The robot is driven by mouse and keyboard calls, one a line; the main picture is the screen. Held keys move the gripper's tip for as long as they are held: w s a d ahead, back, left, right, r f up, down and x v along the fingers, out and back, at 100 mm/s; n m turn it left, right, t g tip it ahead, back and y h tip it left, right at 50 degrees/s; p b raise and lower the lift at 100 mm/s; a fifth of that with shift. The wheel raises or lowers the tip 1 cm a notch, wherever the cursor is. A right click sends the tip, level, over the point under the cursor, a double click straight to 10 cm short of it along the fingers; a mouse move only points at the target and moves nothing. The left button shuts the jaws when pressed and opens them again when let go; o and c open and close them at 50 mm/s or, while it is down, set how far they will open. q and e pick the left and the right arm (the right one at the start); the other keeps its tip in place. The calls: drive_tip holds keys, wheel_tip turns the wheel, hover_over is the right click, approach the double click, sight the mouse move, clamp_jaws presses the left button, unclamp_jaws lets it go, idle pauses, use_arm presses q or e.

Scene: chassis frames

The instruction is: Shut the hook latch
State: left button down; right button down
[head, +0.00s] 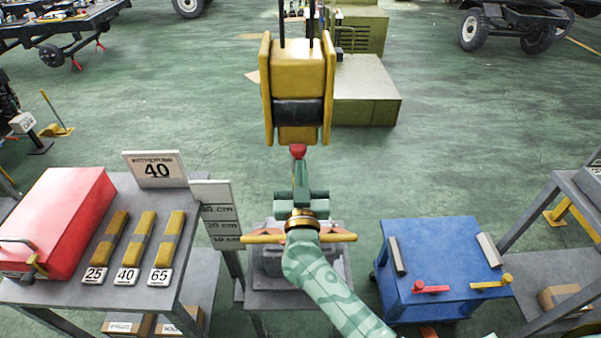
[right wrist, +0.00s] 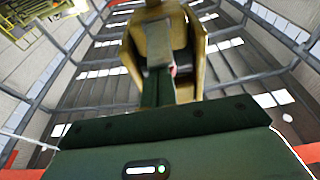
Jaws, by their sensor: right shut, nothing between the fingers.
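A yellow hook block (head: 298,80) with a dark band hangs from two dark cables in the upper middle of the head view. A small red part (head: 298,151), perhaps the latch, shows just under it; the hook itself I cannot make out. My right gripper (head: 300,172) points up at the block from below, shut and empty, its tip close to the red part. I cannot tell whether they touch. In the right wrist view the block (right wrist: 192,50) is beyond my shut fingers (right wrist: 158,85), which hide its lower part. My left gripper is not in view.
Behind my right wrist, a yellow bar (head: 262,238) lies over a grey stand (head: 285,299). At left, a table holds a red toolbox (head: 62,218), yellow bars and a "40" sign (head: 155,169). At right stands a blue cart (head: 440,258) with red and yellow handles.

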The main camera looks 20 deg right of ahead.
wheel_tip(320, 180, down, 7)
drive_tip(key=t+h+b, duration=0.1)
drive_tip(key=t+b, duration=0.2)
drive_tip(key=b, duration=0.7)
drive_tip(key=shift+w+r+t+b, duration=0.15)
drive_tip(key=shift+w+t+b, duration=0.2)
drive_tip(key=shift+w+t, duration=0.05)
drive_tip(key=shift+d, duration=0.1)
